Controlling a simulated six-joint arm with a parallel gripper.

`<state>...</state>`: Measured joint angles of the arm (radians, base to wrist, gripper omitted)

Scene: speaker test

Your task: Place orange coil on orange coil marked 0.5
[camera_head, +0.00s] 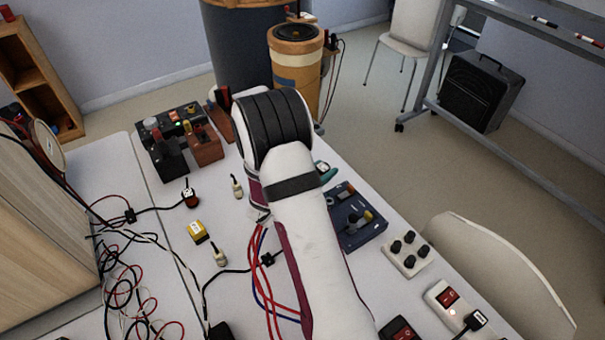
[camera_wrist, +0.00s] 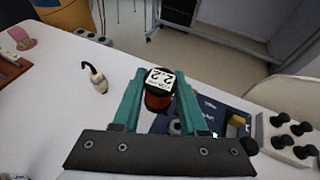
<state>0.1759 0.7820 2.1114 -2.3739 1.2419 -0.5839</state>
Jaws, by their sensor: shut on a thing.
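In the wrist view an orange coil (camera_wrist: 157,101) with black ends is between the teal fingers of my gripper (camera_wrist: 160,84). Its white top label seems to read 2.2, upside down. My gripper is shut on this coil. In the head view my arm hides most of the gripper; a bit of teal (camera_head: 326,172) shows at its right. A small dark coil-like piece with an orange-brown side (camera_head: 190,199) stands on the left part of the table. I cannot read a 0.5 mark on it, and the wrist view does not show it.
White-and-black plugs (camera_head: 237,187), a yellow block (camera_head: 199,231) and loose cables lie to the left. The table is clear between these small items.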

